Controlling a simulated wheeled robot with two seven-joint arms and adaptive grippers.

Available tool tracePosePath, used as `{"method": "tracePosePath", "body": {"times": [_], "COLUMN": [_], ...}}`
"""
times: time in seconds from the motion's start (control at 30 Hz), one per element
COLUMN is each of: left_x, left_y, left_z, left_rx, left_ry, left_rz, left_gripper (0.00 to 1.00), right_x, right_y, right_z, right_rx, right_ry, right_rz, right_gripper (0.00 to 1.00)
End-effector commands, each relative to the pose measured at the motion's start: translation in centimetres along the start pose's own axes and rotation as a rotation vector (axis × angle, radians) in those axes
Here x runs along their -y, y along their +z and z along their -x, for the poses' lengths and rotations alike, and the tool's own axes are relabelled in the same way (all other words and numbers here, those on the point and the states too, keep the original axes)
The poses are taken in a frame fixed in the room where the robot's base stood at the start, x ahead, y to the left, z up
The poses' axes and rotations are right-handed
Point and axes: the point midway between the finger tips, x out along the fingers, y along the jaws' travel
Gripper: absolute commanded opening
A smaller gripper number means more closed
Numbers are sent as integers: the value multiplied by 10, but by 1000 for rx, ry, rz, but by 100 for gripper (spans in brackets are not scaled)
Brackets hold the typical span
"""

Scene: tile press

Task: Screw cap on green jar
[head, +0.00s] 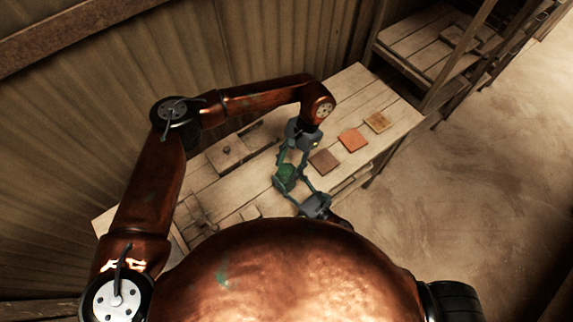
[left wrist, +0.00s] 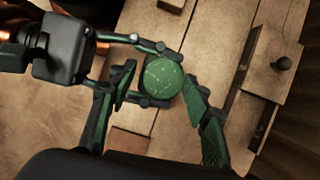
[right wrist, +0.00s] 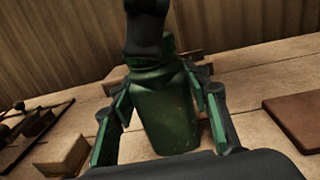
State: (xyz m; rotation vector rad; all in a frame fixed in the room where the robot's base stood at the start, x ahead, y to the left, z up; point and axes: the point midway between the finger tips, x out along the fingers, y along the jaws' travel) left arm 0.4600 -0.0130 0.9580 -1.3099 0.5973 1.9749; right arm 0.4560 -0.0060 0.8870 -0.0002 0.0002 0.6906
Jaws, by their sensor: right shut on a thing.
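The green jar (head: 286,177) stands on the wooden bench and also fills the middle of the right wrist view (right wrist: 167,115). My right gripper (right wrist: 160,115) is shut on the jar's body, one finger on each side. A round, speckled green top (left wrist: 163,77) shows from above in the left wrist view. It looks like the cap, but I cannot tell it from the jar's own top or see how it sits. My left gripper (left wrist: 158,92) is above the jar, its fingers spread open on either side of the round top. A dark finger hides part of the jar's upper end in the right wrist view.
Brown, orange and tan square tiles (head: 352,139) lie in a row on the bench right of the jar. A small wooden block (right wrist: 62,156) is near the jar. A corrugated wall backs the bench.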

Motion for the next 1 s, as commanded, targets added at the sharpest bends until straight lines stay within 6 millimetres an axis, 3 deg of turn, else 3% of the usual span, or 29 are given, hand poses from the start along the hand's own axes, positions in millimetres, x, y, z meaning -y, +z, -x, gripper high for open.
{"method": "tracePosePath", "body": {"times": [0.1, 0.43, 0.8, 1.0], "left_x": [1, 2, 2, 2], "left_y": [0, 1, 17, 18], "left_z": [0, 2, 40, 41], "left_rx": [0, 0, 0, 1], "left_ry": [-1, -3, -3, -3], "left_rz": [2, 5, 5, 5], "left_gripper": [54, 54, 54, 54], "right_x": [-1, -1, 0, 0], "right_y": [-1, -1, -1, -1], "right_z": [0, 0, 1, 1], "right_rx": [-1, -1, -1, -1], "right_ry": [1, 1, 0, 0], "right_rz": [-1, -1, -1, -1], "right_gripper": [0, 0, 0, 0]}}
